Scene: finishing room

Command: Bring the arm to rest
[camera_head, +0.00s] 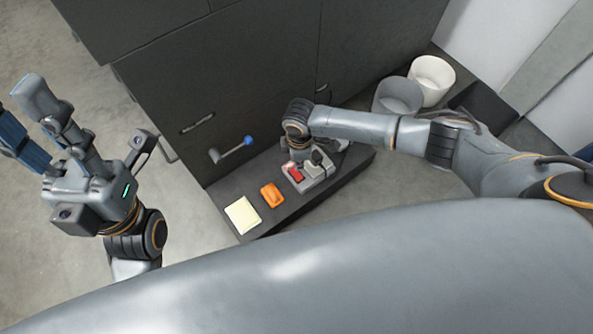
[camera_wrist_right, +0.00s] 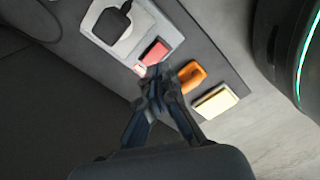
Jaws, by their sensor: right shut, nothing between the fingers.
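My right arm reaches in from the right in the head view, and its gripper (camera_head: 298,152) points down over a grey plate (camera_head: 316,181) with a red block (camera_head: 296,174) and a black piece (camera_head: 317,158). In the right wrist view the fingers (camera_wrist_right: 153,92) are together and empty, just beside the red block (camera_wrist_right: 154,52); I cannot tell if they touch it. The fingertips are hidden in the head view. My left gripper (camera_head: 32,125) is raised at the left, its fingers apart and empty, clear of the furniture.
An orange block (camera_head: 271,195) and a cream pad (camera_head: 242,215) lie on the dark ledge (camera_head: 325,195). A lever with a blue knob (camera_head: 248,140) sticks out from the dark cabinet (camera_head: 240,80). A grey bin (camera_head: 398,96) and a white bin (camera_head: 433,78) stand at right. Floor at left is clear.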

